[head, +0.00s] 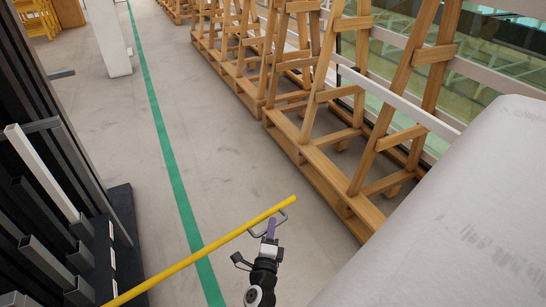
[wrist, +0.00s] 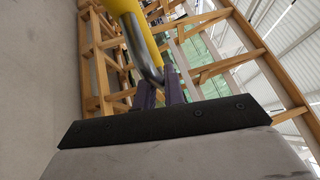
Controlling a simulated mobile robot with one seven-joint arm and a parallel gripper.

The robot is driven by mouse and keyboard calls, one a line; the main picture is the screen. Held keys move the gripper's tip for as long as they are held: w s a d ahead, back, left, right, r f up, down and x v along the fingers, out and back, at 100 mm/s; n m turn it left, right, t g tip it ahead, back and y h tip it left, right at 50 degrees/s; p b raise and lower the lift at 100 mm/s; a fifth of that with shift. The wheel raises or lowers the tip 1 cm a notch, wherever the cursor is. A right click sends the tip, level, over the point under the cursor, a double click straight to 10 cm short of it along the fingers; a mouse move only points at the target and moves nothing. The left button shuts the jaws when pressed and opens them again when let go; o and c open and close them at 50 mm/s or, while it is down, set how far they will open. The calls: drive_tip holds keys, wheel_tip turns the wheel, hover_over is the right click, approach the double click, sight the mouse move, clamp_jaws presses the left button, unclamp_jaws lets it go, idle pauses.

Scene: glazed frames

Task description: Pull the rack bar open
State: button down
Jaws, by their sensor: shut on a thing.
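The rack bar is a long yellow bar (head: 200,253) running from the lower left edge of the head view up to a free end right of the middle. A grey metal loop handle (head: 285,216) sits near that end. My gripper (head: 271,228), with purple fingers, is shut on the handle from below. In the wrist view the yellow bar (wrist: 127,18) comes down from the top, and the bent handle (wrist: 151,58) passes down between the purple fingers of my gripper (wrist: 160,88). The exact contact is partly hidden by the fingers.
A dark rack (head: 50,150) with grey metal arms stands at the left. Wooden A-frame stands (head: 340,165) line the right side by glass. A large pale surface (head: 460,220) fills the lower right. The grey floor with a green line (head: 165,140) is clear between.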

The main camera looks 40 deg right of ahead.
drive_tip(key=shift+d+r, duration=0.1)
drive_tip(key=c, duration=1.5)
unclamp_jaws()
